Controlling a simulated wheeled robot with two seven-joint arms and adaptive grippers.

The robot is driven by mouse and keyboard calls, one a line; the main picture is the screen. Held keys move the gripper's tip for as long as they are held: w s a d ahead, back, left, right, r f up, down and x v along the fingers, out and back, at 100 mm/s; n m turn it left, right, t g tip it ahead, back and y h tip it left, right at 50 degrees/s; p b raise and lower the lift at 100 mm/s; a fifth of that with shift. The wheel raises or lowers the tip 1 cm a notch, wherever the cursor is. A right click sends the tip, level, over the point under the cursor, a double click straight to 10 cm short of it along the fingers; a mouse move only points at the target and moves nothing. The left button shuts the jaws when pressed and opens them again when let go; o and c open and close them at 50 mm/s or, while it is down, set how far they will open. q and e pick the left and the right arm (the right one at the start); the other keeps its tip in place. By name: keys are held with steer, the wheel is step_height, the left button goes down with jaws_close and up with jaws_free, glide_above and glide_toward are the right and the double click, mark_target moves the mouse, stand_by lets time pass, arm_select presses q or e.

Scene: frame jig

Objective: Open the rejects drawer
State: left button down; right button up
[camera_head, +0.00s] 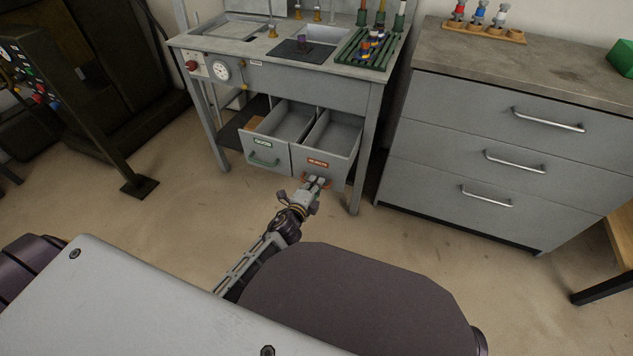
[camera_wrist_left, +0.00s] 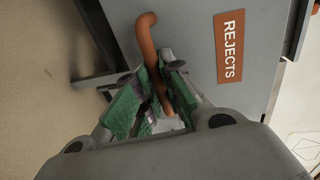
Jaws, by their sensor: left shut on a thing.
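The rejects drawer (camera_head: 334,140) is under the bench at its right, pulled out with its inside showing. Its front carries an orange label, which reads REJECTS in the left wrist view (camera_wrist_left: 230,47). My left gripper (camera_head: 318,184) is at the drawer's front, below the label. In the left wrist view its green-padded fingers (camera_wrist_left: 160,92) are shut around the orange-brown handle (camera_wrist_left: 148,40). The fingers hide part of the handle. My right gripper is not in view.
The drawer labelled in green (camera_head: 265,150), with a green handle, is also open beside it at the left. The bench leg (camera_head: 367,150) stands close at the right, then a grey cabinet (camera_head: 480,150). The floor (camera_head: 180,230) in front is clear.

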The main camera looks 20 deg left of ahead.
arm_select(q)
steer(key=c, duration=1.5)
jaws_free()
steer(key=shift+s, duration=0.1)
steer(key=shift+v, duration=5.95)
steer(key=shift+a, duration=0.1)
